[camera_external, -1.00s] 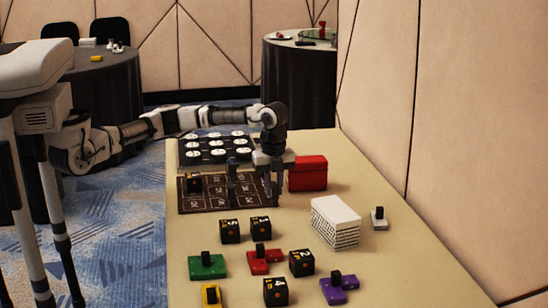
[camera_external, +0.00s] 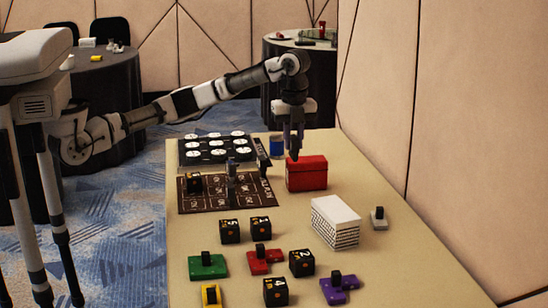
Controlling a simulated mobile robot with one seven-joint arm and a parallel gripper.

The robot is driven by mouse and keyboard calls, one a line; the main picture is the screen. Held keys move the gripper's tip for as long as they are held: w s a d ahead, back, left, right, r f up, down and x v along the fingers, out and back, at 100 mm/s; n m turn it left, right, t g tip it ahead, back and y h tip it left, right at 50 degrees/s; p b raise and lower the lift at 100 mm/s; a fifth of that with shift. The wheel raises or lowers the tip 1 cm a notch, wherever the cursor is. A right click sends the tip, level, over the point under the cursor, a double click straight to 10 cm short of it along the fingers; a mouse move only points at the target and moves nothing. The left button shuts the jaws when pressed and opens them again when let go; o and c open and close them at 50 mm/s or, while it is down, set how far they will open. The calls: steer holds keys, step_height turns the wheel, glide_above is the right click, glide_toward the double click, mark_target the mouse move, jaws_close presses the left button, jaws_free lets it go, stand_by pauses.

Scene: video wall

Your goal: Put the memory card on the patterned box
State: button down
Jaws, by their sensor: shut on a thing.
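My gripper (camera_external: 294,152) hangs fingers down from the raised arm, just above and behind the red box (camera_external: 306,174). It is shut on a small dark thing that I take to be the memory card; its outline merges with the dark fingers. The patterned box (camera_external: 336,222) has a plain white top and black-and-white patterned sides. It stands on the table nearer the camera and right of my gripper. Its top is bare.
The brown number board (camera_external: 208,204) and a black board with white discs (camera_external: 216,150) lie left; dark upright pieces (camera_external: 232,172) stand on the brown one. A blue can (camera_external: 277,145) stands behind. Black number cubes (camera_external: 302,263) and coloured knobbed pieces (camera_external: 207,266) fill the front.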

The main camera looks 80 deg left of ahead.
steer(key=w+d+r+p, duration=0.2)
steer(key=d+r+p, duration=0.1)
steer(key=d+r, duration=0.3)
steer(key=w+d+r+p, duration=0.3)
steer(key=d+r, duration=0.3)
glide_above(321, 204)
step_height(321, 204, down, 19)
steer(key=shift+d+f, duration=0.1)
steer(key=shift+f, duration=0.1)
steer(key=shift+f+p, duration=0.1)
steer(key=shift+p, duration=0.2)
steer(key=c, duration=1.3)
jaws_free()
step_height(321, 204, up, 12)
steer(key=b, duration=0.1)
